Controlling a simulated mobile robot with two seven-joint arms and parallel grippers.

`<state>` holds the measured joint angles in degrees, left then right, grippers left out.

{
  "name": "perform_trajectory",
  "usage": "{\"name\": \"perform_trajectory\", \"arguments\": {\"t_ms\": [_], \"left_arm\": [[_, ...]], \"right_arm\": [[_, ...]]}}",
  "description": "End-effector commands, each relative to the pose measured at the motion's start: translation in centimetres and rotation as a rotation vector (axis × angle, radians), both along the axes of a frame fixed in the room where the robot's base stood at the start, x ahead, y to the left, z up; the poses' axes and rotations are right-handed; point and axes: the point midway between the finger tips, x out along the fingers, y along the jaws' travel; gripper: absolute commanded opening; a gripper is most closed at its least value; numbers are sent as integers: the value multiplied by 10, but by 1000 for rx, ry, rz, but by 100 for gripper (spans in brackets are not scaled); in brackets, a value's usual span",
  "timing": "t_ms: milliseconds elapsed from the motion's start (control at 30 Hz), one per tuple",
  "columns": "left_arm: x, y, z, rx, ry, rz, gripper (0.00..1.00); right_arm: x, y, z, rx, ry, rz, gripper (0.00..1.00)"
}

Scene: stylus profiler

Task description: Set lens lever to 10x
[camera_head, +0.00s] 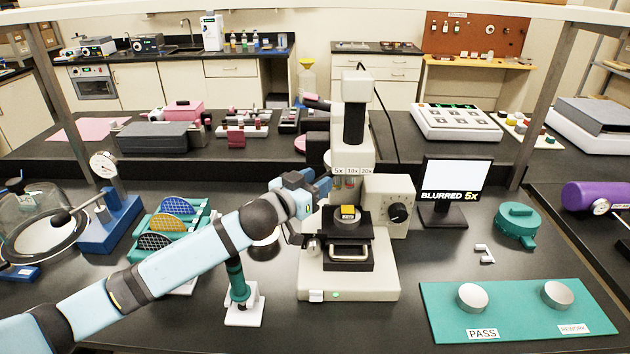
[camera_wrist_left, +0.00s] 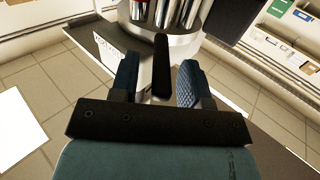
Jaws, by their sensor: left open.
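The microscope-like profiler (camera_head: 345,275) stands in the middle of the bench, with a lens label strip (camera_head: 352,170) reading 5x, 10x, 20x. My left gripper (camera_head: 324,186) is at the left side of its lens turret, just below the strip. In the left wrist view, the black lens lever (camera_wrist_left: 161,66) sticks out from the silver turret (camera_wrist_left: 165,42) between the two blue fingertips of my open left gripper (camera_wrist_left: 158,82). Gaps show on both sides of the lever. The lever is not clear in the head view. The monitor (camera_head: 455,185) reads "BLURRED 5x". My right gripper is not in view.
A yellow-topped sample (camera_head: 348,211) sits on the stage under the turret. A teal mat (camera_head: 515,318) with PASS and REWORK labels lies at front right.

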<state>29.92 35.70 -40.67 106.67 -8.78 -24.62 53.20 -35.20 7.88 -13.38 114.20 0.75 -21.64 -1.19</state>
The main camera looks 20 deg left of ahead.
Motion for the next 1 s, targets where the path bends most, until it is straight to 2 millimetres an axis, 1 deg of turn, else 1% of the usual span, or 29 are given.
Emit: {"name": "perform_trajectory", "arguments": {"t_ms": [133, 167, 200, 267, 300, 333, 567, 733, 1000], "left_arm": [[0, 0, 0, 0, 0, 0, 43], [0, 0, 0, 0, 0, 0, 38], [0, 0, 0, 0, 0, 0, 29], [0, 0, 0, 0, 0, 0, 15], [0, 0, 0, 0, 0, 0, 6], [0, 0, 0, 0, 0, 0, 0], [-1, 0, 0, -1, 0, 4, 0], [-2, -4, -1, -5, 1, 36, 0], [-7, -17, -2, -12, 3, 182, 0]], "right_arm": [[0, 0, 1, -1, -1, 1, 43], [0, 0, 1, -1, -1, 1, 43], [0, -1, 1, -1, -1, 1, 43], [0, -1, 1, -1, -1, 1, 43], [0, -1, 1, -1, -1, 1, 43], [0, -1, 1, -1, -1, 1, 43], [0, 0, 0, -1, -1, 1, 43], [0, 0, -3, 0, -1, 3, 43], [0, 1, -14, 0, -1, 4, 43]]}}
